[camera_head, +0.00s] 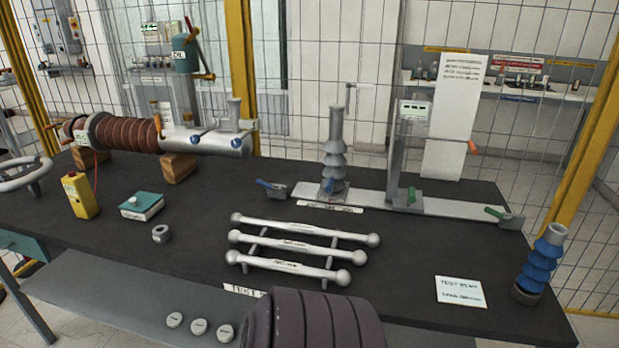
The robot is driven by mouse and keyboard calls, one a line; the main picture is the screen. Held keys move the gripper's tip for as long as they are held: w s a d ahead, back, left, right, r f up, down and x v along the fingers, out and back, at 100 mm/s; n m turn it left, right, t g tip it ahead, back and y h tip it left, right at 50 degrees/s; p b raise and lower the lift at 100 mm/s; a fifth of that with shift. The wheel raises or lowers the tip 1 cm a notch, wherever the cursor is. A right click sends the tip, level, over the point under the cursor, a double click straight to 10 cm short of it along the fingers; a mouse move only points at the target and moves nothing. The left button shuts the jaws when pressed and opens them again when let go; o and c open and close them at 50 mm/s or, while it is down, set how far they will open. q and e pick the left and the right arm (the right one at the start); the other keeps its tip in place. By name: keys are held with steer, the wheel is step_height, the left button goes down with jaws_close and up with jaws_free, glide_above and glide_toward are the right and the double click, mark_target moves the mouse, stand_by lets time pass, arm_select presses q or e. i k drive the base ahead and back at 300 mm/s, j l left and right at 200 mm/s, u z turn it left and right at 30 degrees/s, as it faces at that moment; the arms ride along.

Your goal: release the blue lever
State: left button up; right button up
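The blue lever (266,184) is a short handle on a small grey clamp (277,191) at the left end of a pale metal rail (450,206) on the dark table. A grey ribbed insulator (335,155) stands upright on the rail just right of this clamp. A matching clamp with a green lever (495,213) is at the rail's right end. Neither of my grippers is in view.
The dark table (400,262) holds three silver bars (300,244), a blue ribbed insulator (541,262), a yellow box (80,195) and a large brown bushing (128,133). A dark ribbed object (315,322) fills the bottom middle. Mesh fencing stands behind.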

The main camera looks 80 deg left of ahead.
mark_target(279, 191)
steer(key=u, duration=3)
